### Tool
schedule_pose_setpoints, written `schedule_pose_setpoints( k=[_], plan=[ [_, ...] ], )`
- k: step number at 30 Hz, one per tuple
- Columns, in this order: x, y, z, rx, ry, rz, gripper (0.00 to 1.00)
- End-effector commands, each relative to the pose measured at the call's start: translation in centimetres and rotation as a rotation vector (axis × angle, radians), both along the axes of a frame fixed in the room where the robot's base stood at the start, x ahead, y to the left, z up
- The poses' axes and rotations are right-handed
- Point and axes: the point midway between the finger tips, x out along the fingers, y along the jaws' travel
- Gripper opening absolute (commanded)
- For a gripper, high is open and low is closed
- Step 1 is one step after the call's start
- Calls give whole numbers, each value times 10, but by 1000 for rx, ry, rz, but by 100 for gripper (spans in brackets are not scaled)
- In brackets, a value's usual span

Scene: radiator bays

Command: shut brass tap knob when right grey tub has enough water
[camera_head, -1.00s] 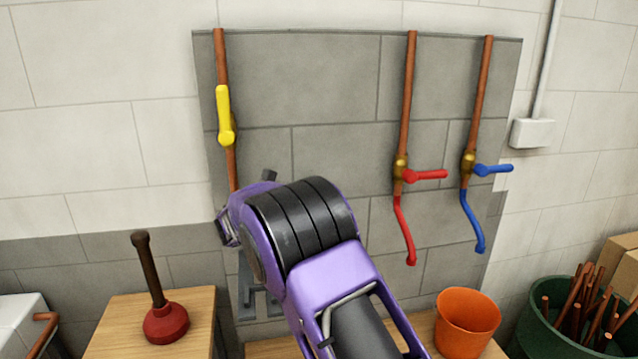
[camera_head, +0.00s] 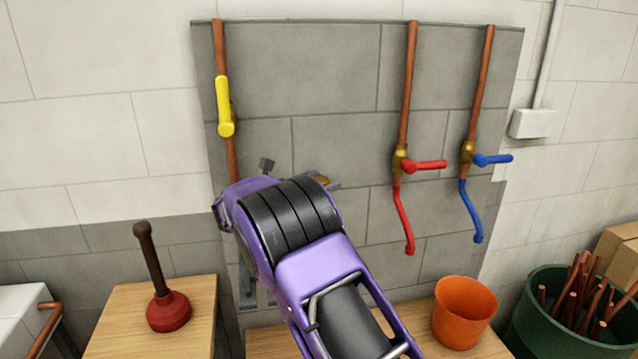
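A small brass-coloured piece (camera_head: 321,179) shows just past the upper right edge of my purple and black arm, with a bit of grey beside it. It may be the brass tap knob, but too little shows to tell. My arm covers the wall below and around it. My gripper is hidden behind my own arm, so I cannot see its fingers or what they touch. No grey tub shows, and no water is visible.
A yellow-lever valve (camera_head: 225,107), a red-lever valve (camera_head: 424,165) and a blue-lever valve (camera_head: 492,159) sit on copper pipes. An orange bucket (camera_head: 464,312) stands on wood below. A plunger (camera_head: 168,311) stands left; a green bin (camera_head: 530,312) of copper pipes stands right.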

Motion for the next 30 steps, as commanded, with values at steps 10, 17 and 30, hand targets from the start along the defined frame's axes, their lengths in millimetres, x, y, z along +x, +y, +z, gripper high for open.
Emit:
schedule_pose_setpoints(
  k=[10, 17, 30],
  plan=[
    [-7, 9, -1, 1, 2, 3, 89],
    [-40, 46, -1, 1, 1, 6, 89],
    [-105, 116, -1, 1, 1, 2, 89]
  ],
)
